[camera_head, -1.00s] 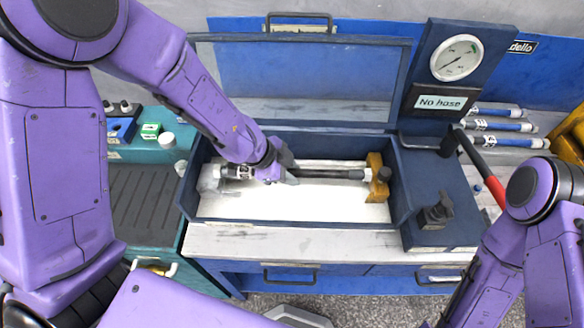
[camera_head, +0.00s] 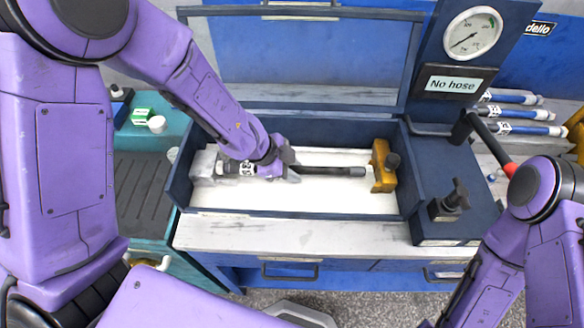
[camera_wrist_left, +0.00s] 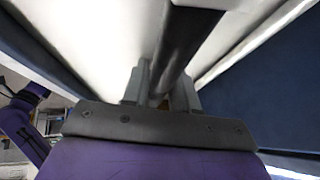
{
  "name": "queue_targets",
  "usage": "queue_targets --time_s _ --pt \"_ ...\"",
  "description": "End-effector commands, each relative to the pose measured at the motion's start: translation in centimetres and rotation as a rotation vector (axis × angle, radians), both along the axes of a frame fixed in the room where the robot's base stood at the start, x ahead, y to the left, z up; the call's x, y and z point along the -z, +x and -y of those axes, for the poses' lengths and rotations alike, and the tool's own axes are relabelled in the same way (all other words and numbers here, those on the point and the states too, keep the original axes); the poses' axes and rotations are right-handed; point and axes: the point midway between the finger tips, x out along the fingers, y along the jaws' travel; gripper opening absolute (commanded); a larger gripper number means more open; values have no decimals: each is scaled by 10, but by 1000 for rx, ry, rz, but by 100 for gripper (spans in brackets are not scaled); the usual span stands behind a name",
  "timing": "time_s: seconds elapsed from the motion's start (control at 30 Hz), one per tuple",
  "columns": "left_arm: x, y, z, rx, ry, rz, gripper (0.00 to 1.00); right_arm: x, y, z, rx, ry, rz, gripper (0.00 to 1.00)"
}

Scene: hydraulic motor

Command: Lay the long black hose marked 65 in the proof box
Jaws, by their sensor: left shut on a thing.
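The long black hose (camera_head: 330,171) lies lengthwise inside the open proof box (camera_head: 300,211), over its white floor. A white marked band (camera_head: 238,168) shows near its left end, but I cannot read the number. My left gripper (camera_head: 287,167) is shut on the hose near its middle. In the left wrist view the black hose (camera_wrist_left: 184,50) runs between the two fingers (camera_wrist_left: 162,88). The hose's left end is beside a grey block (camera_head: 204,164), and its right end stops short of a yellow block (camera_head: 382,167). My right gripper is out of view.
The box's clear lid (camera_head: 305,60) stands open at the back. Several blue-and-white hoses (camera_head: 515,113) lie on the right. A teal bench (camera_head: 140,190) is at left.

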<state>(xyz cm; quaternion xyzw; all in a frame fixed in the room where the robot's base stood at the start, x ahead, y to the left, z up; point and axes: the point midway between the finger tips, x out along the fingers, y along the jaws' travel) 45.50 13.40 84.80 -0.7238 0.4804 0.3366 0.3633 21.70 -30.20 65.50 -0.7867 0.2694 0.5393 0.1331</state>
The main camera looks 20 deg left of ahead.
Motion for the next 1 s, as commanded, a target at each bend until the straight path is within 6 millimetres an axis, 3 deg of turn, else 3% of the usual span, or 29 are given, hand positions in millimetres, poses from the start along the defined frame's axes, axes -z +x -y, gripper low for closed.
queue_targets --time_s 0.03,1.0 --pt "7 -7 -1 7 8 -17 0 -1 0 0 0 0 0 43" --pt "9 -8 -3 8 14 -17 0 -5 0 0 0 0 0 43"
